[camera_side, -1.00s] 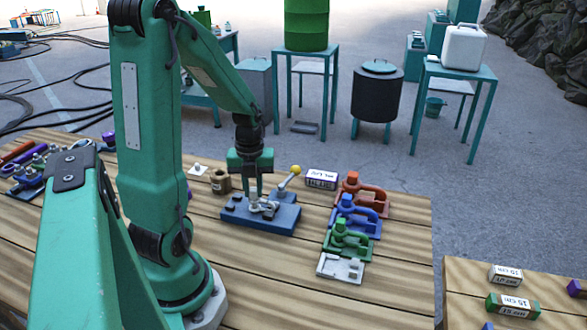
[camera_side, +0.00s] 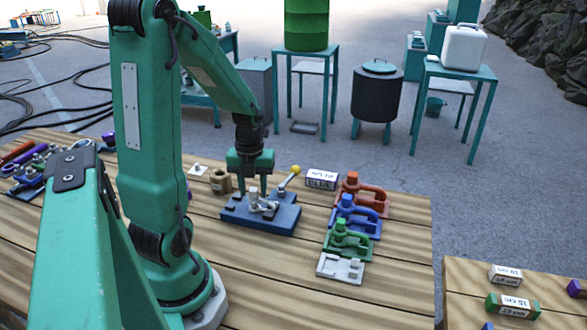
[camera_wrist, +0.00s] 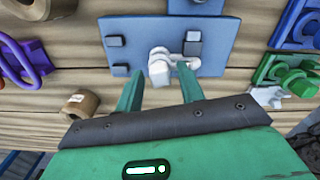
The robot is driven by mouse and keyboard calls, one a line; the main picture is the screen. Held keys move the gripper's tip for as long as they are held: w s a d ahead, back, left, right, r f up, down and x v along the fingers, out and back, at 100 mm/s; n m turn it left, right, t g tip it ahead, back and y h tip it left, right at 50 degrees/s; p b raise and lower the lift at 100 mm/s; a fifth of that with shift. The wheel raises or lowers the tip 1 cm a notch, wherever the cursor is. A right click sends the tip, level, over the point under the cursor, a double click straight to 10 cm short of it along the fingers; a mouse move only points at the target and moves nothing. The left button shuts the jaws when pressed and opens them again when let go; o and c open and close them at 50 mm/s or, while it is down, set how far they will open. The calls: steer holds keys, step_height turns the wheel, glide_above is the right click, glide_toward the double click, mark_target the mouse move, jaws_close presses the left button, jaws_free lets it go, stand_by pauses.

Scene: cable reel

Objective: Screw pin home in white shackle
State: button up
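The white shackle (camera_side: 268,205) lies on a blue fixture plate (camera_side: 285,222). It also shows in the wrist view (camera_wrist: 190,46), on the blue plate (camera_wrist: 120,25). The pale pin head (camera_side: 253,193) stands at the shackle's left end; in the wrist view the pin head (camera_wrist: 158,70) lies between my fingertips. My gripper (camera_side: 252,188) is over the shackle with its fingers apart. In the wrist view my gripper (camera_wrist: 160,72) shows a gap on each side of the pin head. How deep the pin sits is too small to tell.
A yellow-knobbed lever (camera_side: 295,170) rises at the fixture's back. Red (camera_side: 365,193), blue (camera_side: 357,216) and green (camera_side: 347,240) shackle holders and an empty-looking white holder (camera_side: 340,268) stand to the right. A brown ring (camera_side: 221,181) is at the left. The front planks are clear.

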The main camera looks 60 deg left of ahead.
steer(key=o, duration=0.6)
steer(key=shift+c, duration=0.2)
steer(key=shift+r, duration=0.1)
steer(key=shift+r, duration=3.8)
